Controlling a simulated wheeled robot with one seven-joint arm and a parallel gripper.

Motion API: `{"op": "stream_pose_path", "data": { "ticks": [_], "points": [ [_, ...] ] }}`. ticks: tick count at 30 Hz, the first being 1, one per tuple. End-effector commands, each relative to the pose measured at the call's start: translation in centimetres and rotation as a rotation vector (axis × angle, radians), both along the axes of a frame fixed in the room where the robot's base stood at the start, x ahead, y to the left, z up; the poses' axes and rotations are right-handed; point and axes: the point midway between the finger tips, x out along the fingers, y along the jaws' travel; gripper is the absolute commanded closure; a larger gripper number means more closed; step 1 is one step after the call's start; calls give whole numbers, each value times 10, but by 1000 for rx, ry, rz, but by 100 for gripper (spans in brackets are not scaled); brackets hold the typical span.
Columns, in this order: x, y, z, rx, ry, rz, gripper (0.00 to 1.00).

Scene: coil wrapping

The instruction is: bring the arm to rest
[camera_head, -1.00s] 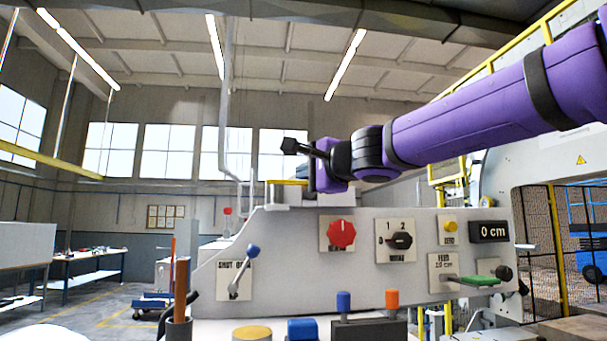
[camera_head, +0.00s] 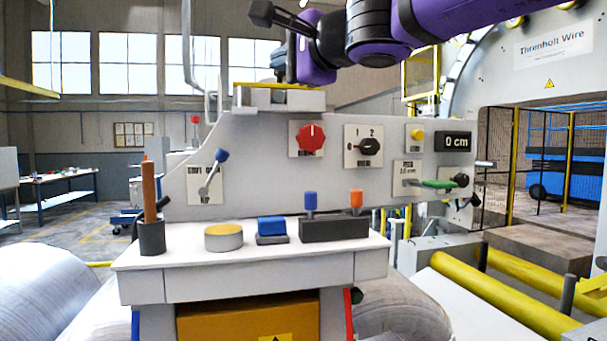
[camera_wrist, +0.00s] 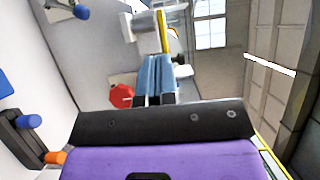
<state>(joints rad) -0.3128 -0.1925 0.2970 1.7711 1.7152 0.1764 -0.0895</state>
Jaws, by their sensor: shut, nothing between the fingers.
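My gripper (camera_head: 262,13) is at the upper edge of the head view, at the end of my purple arm, above the grey control panel (camera_head: 270,165). It is shut and empty, apart from the panel. Its fingers also show in the wrist view (camera_wrist: 155,78), closed together. Part of my arm is cut off by the picture's top edge.
Below the panel, a white shelf (camera_head: 190,265) bears a cup with a brown rod (camera_head: 151,205), a round yellow-topped tin (camera_head: 223,237), a blue block (camera_head: 271,227) and a dark holder (camera_head: 333,229) with blue and orange pegs. Yellow rollers (camera_head: 500,295) lie at right.

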Motion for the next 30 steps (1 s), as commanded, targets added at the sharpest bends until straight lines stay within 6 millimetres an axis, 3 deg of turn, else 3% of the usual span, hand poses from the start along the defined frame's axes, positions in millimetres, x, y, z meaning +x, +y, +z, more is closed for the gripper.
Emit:
{"op": "stream_pose_path", "data": {
  "ticks": [5, 8, 17, 24, 30],
  "points": [
    [-6, -15, -9, -73, -40, 4, 100],
    [-16, -39, -29, -200, -92, 13, 100],
    [-66, -145, -135, -736, -141, 79, 100],
    [-127, -246, -235, -1150, -12, 156, 100],
    [-181, -317, -301, -1411, 149, 220, 100]
  ]
}}
